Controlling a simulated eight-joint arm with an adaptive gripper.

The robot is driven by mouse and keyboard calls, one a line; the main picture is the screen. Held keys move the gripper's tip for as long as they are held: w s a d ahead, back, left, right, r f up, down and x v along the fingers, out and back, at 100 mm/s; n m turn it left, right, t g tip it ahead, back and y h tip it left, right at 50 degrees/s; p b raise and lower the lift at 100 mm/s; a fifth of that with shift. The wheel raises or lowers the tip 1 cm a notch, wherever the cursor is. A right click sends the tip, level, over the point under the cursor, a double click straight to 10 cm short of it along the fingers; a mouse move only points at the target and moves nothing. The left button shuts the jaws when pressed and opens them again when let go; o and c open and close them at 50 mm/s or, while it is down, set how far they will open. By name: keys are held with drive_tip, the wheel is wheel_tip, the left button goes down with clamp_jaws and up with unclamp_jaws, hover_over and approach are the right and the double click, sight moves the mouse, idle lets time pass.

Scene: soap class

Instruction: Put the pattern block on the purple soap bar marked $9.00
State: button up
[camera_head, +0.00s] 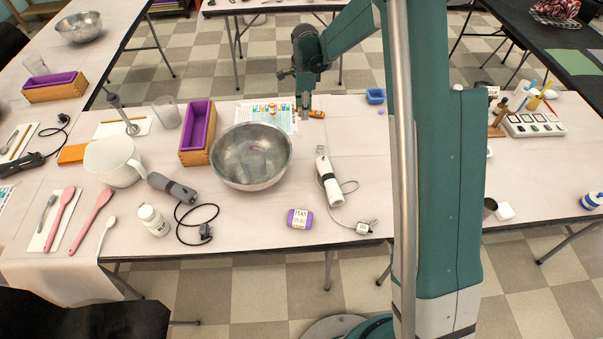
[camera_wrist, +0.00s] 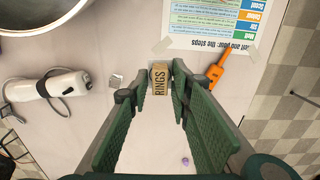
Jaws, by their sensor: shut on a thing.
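My gripper (camera_head: 304,112) is at the back of the central table, beside the printed sheet. The block's height above the table cannot be told. In the head view it is too small to make out. The purple soap bar (camera_head: 300,218) lies near the front edge of the table, with a pale label whose small print I cannot read surely. It is well in front of my gripper and is not seen in the wrist view.
A steel bowl (camera_head: 251,156) stands left of the path to the soap. A white hand blender (camera_head: 327,180) with a cord lies between my gripper and the soap. An orange tool (camera_wrist: 216,70) lies close beside the block. Bare table surrounds the soap bar.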

wheel_tip(320, 180, up, 8)
drive_tip(key=shift+s+r, duration=0.1)
drive_tip(key=shift+r, duration=0.05)
drive_tip(key=s+a+r+b, duration=0.1)
drive_tip(key=s+a, duration=0.1)
drive_tip(key=s, duration=0.7)
drive_tip(key=s+a+r, duration=0.1)
drive_tip(key=s+a, duration=0.1)
drive_tip(key=s, duration=0.7)
drive_tip(key=b, duration=0.1)
hover_over(302, 217)
wheel_tip(302, 217, down, 7)
drive_tip(key=shift+f, duration=0.15)
idle(0.3)
drive_tip(key=shift+f+b, duration=0.85)
drive_tip(key=shift+f, duration=2.1)
drive_tip(key=shift+f, duration=0.1)
drive_tip(key=shift+f+b, duration=0.65)
drive_tip(key=shift+f, duration=1.3)
drive_tip(key=shift+f, duration=0.2)
